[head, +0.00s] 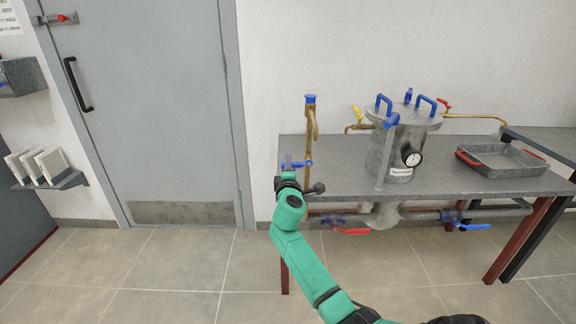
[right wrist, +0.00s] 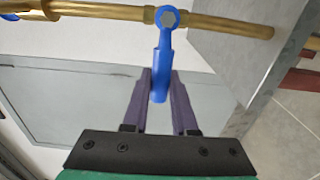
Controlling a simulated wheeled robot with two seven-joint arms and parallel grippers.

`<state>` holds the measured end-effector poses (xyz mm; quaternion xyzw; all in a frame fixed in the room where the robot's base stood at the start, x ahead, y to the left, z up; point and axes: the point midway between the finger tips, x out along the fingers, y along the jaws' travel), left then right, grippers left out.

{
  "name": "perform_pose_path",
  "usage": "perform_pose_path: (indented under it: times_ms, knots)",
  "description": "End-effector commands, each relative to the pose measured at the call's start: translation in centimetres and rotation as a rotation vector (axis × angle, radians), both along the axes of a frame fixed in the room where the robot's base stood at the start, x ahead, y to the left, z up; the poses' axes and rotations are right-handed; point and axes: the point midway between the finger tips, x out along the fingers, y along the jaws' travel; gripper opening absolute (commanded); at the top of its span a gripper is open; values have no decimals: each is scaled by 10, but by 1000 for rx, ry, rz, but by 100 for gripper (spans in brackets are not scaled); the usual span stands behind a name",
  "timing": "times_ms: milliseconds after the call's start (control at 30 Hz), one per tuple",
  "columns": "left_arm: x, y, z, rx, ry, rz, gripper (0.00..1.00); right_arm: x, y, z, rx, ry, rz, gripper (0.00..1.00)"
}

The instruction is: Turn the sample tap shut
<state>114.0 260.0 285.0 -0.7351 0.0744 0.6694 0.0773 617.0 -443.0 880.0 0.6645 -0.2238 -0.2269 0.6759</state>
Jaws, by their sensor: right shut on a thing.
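The sample tap appears to be the brass upright pipe (head: 308,130) with a bent spout and blue top at the table's left end. Its blue lever (head: 303,163) sits low on the pipe, partly hidden by my gripper. In the right wrist view the lever (right wrist: 161,65) stands crosswise to the brass pipe (right wrist: 100,10), pivoting on a hex nut. My right gripper (head: 289,163) is at the lever; in the wrist view its purple fingers (right wrist: 161,85) are shut on the lever's free end, one on each side. My left gripper is not in view.
A steel vessel (head: 402,150) with blue handles and a gauge stands on the grey table (head: 340,180). Red (head: 350,231) and blue (head: 474,227) valve levers hang below it. A metal tray (head: 500,160) lies at right. A grey door (head: 150,100) is behind, left; floor before it is clear.

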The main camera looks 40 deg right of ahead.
Motion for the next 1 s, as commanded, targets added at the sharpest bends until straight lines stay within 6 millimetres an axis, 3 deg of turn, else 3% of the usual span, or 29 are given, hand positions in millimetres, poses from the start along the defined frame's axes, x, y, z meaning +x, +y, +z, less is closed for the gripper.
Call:
perform_pose_path:
  times_ms: [233, 267, 333, 733, 867, 1000]
  knots:
    - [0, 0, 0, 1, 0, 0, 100, -1, -3, 3, -5, -1, -8, 0]
    - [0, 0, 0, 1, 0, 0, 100, -1, -3, 3, -5, -1, -8, 30]
    - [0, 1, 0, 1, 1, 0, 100, -1, -3, 2, -5, -1, -7, 56]
    - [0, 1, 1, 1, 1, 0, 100, -5, 3, 0, -1, 0, -1, 56]
    - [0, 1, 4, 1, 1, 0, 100, -21, 15, 1, -1, 0, -1, 56]
    - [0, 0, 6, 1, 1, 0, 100, -50, 36, 0, 1, 0, -1, 56]
